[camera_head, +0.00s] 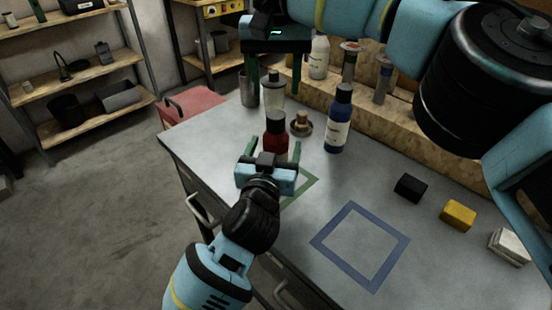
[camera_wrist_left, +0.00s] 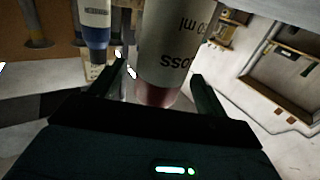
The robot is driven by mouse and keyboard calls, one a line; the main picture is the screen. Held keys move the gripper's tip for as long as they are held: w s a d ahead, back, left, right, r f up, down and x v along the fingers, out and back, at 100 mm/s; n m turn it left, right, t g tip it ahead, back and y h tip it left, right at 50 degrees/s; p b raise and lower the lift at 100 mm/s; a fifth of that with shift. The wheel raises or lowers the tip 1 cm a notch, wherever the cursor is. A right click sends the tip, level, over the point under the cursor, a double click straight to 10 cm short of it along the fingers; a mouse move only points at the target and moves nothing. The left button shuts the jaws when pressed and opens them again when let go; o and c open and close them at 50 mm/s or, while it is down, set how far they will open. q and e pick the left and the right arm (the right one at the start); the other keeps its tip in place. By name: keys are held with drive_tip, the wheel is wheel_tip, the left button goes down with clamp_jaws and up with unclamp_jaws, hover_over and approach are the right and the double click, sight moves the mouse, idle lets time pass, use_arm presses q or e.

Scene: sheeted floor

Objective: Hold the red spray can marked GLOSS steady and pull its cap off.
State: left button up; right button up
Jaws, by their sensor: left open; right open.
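The red spray can (camera_head: 276,137) stands upright on the grey bench with a dark cap (camera_head: 275,121) on top. In the left wrist view the can (camera_wrist_left: 175,45) shows upside down, with a pale label reading "Gloss" and a red part below. My left gripper (camera_head: 272,147) is open, its fingers on either side of the can; in the left wrist view (camera_wrist_left: 157,72) gaps show beside it. The gripper body hides the can's lower part in the head view. My right gripper (camera_head: 275,92) is open, pointing down, higher up and behind the can in the picture.
Close behind the can stand a pale, dark-capped bottle (camera_head: 274,97), a metal cup (camera_head: 249,91), a brass-coloured piece (camera_head: 301,125) and a blue bottle (camera_head: 337,126). Black (camera_head: 410,188), yellow (camera_head: 458,215) and white (camera_head: 509,246) blocks lie at right. The blue square outline (camera_head: 360,246) is empty.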

use_arm(q)
drive_tip(key=shift+w+d, duration=0.2)
drive_tip(key=shift+w, duration=0.5)
